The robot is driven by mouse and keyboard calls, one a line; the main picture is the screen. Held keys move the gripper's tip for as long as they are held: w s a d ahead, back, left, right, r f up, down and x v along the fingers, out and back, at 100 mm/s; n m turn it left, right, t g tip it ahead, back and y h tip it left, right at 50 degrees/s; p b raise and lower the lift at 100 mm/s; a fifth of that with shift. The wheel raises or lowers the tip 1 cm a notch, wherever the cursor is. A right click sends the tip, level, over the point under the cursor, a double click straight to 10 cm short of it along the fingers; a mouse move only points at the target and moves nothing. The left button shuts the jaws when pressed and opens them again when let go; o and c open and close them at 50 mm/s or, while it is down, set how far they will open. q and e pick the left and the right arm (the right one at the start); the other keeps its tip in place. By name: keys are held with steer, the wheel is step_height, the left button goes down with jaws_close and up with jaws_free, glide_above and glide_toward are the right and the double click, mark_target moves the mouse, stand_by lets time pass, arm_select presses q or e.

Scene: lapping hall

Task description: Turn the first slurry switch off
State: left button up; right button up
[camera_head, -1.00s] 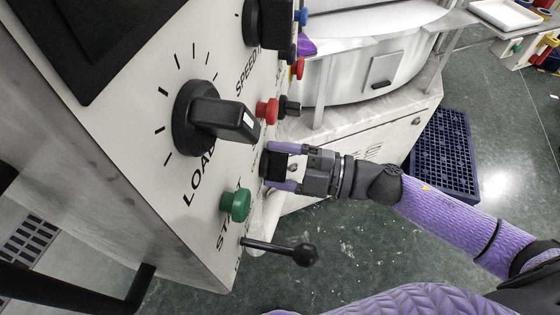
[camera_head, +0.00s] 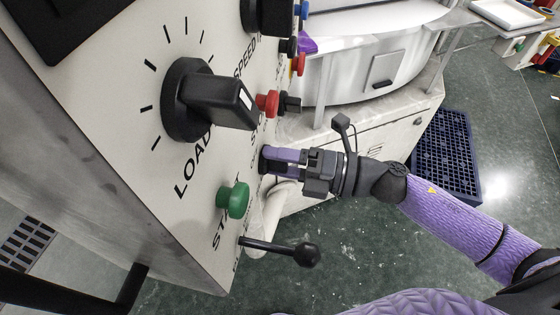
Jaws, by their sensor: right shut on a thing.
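The light grey control panel (camera_head: 150,195) fills the left half of the view, steeply tilted. My right gripper (camera_head: 270,159) reaches in from the right and is shut on a small black switch (camera_head: 264,164) on the panel, between the red button and the green button. The near purple finger hides most of the switch, so its pointer and label cannot be read. Another small black switch (camera_head: 291,102) sits beside the red button (camera_head: 267,102). My left gripper is not in view.
A large black LOAD knob (camera_head: 212,103) and a green START button (camera_head: 235,200) stand out from the panel near the gripper. A round pale machine (camera_head: 355,70) and a blue grate (camera_head: 445,155) lie behind.

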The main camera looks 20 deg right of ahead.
steer(key=shift+f+n+b, duration=0.1)
steer(key=shift+n+b, duration=0.5)
steer(key=shift+n, duration=1.3)
steer(key=o, duration=1.1)
